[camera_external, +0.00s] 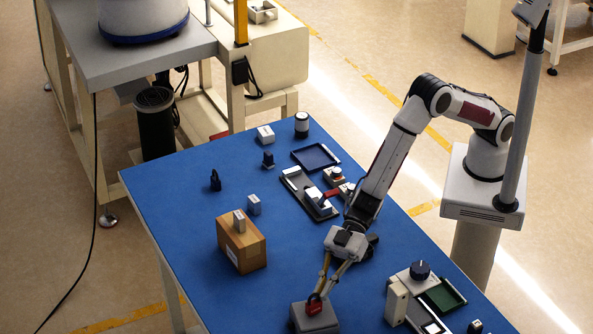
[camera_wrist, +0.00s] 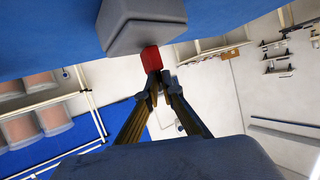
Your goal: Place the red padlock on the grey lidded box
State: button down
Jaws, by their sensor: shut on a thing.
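The red padlock (camera_external: 314,305) is between the fingertips of my gripper (camera_external: 319,293), at the top of the grey lidded box (camera_external: 300,323). The box stands near the front edge of the blue table. In the wrist view the red padlock (camera_wrist: 151,59) sits at the tips of my gripper (camera_wrist: 157,78), against the edge of the grey box (camera_wrist: 145,25). The fingers are closed on its upper part. The padlock looks upright and touching or very near the lid; I cannot tell if its weight rests there.
A cardboard box (camera_external: 241,247) with a small block on top stands left of my gripper. A device with a dark knob (camera_external: 420,270) and a green tray (camera_external: 443,296) are to the right. Trays and small parts lie farther back. The table (camera_external: 180,229) is clear at left.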

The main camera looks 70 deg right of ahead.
jog(key=shift+f, duration=0.25)
jog(key=c, duration=2.2)
grip_release()
jog(key=shift+r, duration=0.1)
jog(key=shift+s+d+r, duration=0.1)
jog(key=shift+d+r, duration=0.2)
jog(key=shift+d, duration=0.35)
jog(key=shift+v, duration=5.3)
